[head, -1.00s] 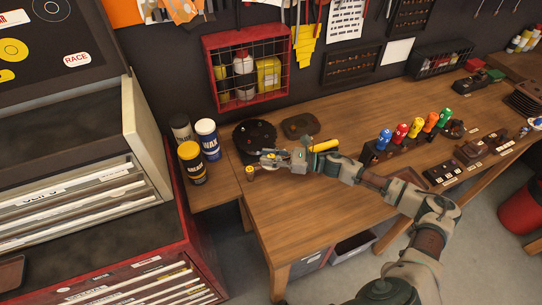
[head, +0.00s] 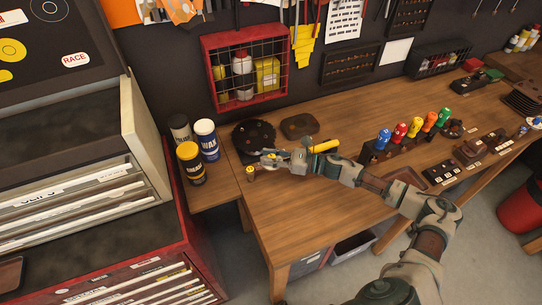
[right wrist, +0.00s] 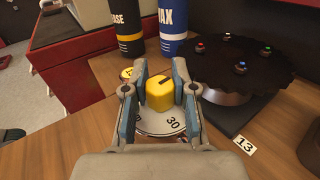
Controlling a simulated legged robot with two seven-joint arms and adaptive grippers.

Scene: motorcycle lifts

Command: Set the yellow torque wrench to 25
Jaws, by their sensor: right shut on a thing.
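In the right wrist view, a yellow knob (right wrist: 160,95) with a dark line on its top stands on a pale round dial (right wrist: 168,123). The number 30 shows on the near side of the dial; the other numbers are hidden or unclear. My right gripper (right wrist: 161,88) is shut on the yellow knob, one finger on each side. In the head view my right gripper (head: 272,158) is low over the left end of the wooden bench. A yellow handle-like bar (head: 324,146) shows behind my wrist; I cannot tell whether it joins the knob. My left gripper is not in view.
A dark round turntable (head: 252,134) with coloured studs is close behind my right gripper. Wax (head: 206,140) and yellow-labelled (head: 191,163) bottles stand to the left. A rack of coloured handles (head: 400,134) is to the right. The bench front (head: 300,215) is clear.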

